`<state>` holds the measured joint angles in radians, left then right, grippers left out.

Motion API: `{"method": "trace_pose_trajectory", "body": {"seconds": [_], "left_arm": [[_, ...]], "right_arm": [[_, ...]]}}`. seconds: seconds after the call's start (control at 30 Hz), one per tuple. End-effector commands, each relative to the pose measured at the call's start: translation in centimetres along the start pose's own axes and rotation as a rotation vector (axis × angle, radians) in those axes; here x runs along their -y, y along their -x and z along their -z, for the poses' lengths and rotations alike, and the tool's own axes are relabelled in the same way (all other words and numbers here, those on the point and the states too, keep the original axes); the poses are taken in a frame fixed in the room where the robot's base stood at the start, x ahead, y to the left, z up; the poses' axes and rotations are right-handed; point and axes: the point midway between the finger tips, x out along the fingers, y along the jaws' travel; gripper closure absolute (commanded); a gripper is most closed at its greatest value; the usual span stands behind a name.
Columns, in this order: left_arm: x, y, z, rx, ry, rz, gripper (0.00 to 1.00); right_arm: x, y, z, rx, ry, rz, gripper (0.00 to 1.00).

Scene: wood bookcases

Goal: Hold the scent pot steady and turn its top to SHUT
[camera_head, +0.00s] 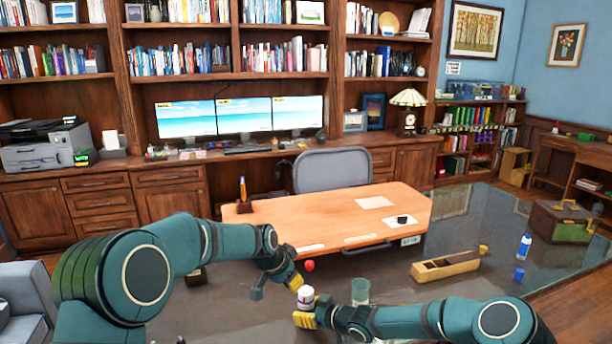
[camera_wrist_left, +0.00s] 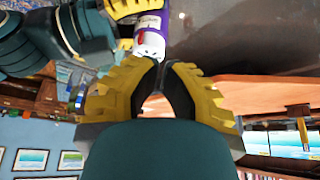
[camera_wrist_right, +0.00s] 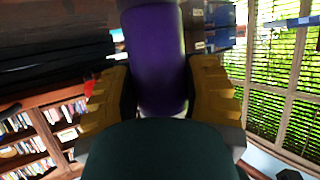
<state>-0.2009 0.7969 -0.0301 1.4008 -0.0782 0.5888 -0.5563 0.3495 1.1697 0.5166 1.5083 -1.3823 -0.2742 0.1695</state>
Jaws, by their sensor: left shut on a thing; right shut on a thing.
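The scent pot (camera_head: 306,292) has a purple body and a white top, and stands upright low in the middle of the head view. My right gripper (camera_head: 303,316) is shut on its purple body, which fills the space between the fingers in the right wrist view (camera_wrist_right: 155,60). My left gripper (camera_head: 297,283) comes down from above at the pot's top, its fingers nearly together. In the left wrist view the white top (camera_wrist_left: 150,44) with a small red mark shows at the fingertips; the exact grip is hidden. I cannot read any SHUT mark.
A greenish glass cup (camera_head: 360,291) stands close right of the pot. A red ball (camera_head: 309,265) is just behind. An orange-brown desk (camera_head: 330,215) is behind.

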Motion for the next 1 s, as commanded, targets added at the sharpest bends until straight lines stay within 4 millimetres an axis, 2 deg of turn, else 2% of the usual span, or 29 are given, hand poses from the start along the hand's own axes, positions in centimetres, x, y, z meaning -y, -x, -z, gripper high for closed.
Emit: {"method": "trace_pose_trajectory", "body": {"seconds": [0.13, 0.4, 0.43, 0.47, 0.7, 0.87, 1.0], "left_arm": [[0.0, 1.0, 0.6, 0.000, -0.001, 0.001, 1.00], [0.0, 1.2, 0.7, 0.000, 0.000, 0.000, 1.00], [0.0, 1.2, 0.7, 0.000, 0.000, 0.000, 0.95], [0.0, 1.3, 0.7, 0.000, -0.001, 0.000, 1.00], [-2.1, 1.9, 1.3, 0.001, -0.001, -0.001, 1.00], [-2.1, 1.1, 0.8, 0.003, 0.001, -0.001, 1.00], [-2.1, -0.3, 0.1, 0.003, 0.000, -0.001, 1.00]], "right_arm": [[0.0, 0.0, 0.0, 0.001, 0.000, -0.001, 0.94], [-0.1, 0.0, 0.0, 0.000, 0.000, -0.001, 0.94], [-0.1, 0.0, 0.0, 0.001, 0.000, -0.001, 0.94], [-0.1, 0.0, 0.0, 0.001, 0.000, -0.001, 0.94], [-0.1, 0.0, 0.0, 0.001, 0.000, -0.001, 0.94], [-0.1, 0.0, 0.0, 0.000, 0.000, -0.001, 0.94], [0.0, 0.0, 0.0, 0.000, 0.000, -0.001, 0.94]]}}
